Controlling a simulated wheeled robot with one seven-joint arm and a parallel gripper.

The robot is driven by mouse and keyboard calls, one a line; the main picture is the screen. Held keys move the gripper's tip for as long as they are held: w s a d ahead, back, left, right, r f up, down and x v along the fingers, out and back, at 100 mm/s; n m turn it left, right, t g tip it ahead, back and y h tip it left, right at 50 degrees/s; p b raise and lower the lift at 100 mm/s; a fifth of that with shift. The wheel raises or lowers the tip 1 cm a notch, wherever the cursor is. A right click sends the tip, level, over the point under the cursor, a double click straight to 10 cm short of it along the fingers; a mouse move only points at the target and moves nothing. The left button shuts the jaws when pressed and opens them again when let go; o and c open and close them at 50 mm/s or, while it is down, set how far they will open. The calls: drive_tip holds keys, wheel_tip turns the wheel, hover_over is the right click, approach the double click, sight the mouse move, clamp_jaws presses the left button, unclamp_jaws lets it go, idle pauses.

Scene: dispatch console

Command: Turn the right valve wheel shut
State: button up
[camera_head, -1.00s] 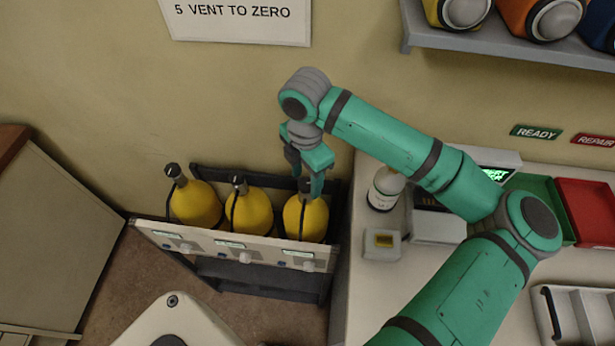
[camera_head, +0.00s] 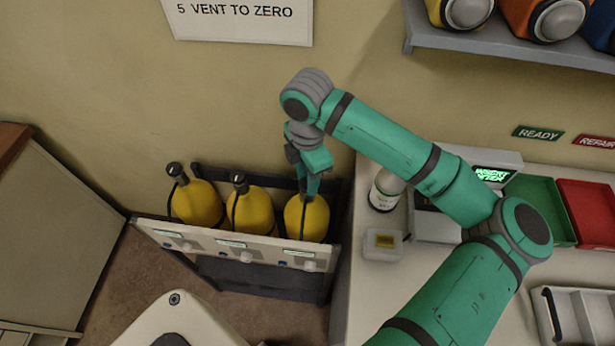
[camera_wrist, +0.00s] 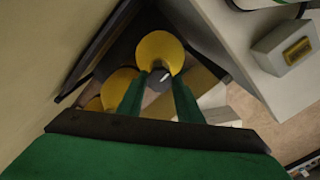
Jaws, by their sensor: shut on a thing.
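Three yellow cylinders with dark valve tops stand in a rack in the head view. The right cylinder (camera_head: 306,218) has my gripper (camera_head: 308,192) directly over its top. My gripper is shut on the right valve wheel, which is mostly hidden by the fingers in the head view. In the wrist view, the dark wheel (camera_wrist: 159,80) with a pale mark shows between my two green fingertips (camera_wrist: 158,76), above the yellow cylinder (camera_wrist: 161,50). The middle cylinder (camera_head: 250,212) and left cylinder (camera_head: 197,202) stand apart from my gripper.
The rack's front panel (camera_head: 232,245) carries labels and pale knobs. To the right is a counter with a white bottle (camera_head: 384,190), a small grey box (camera_head: 382,245), a lit display (camera_head: 494,174), a green tray (camera_head: 541,205) and a red tray (camera_head: 590,210). The wall stands close behind.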

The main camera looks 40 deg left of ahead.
drive_tip(key=m, duration=0.5)
drive_tip(key=shift+w, duration=0.2)
drive_tip(key=shift+d+m, duration=0.25)
drive_tip(key=shift+m, duration=1.35)
drive_tip(key=m, duration=0.4)
drive_tip(key=shift+s+a+r, duration=0.1)
drive_tip(key=shift+s+a, duration=0.05)
drive_tip(key=shift+a, duration=0.1)
drive_tip(key=m, duration=0.6)
drive_tip(key=shift+s, duration=0.1)
drive_tip(key=shift+m, duration=0.3)
drive_tip(key=o, duration=1)
drive_tip(key=shift+o, duration=0.2)
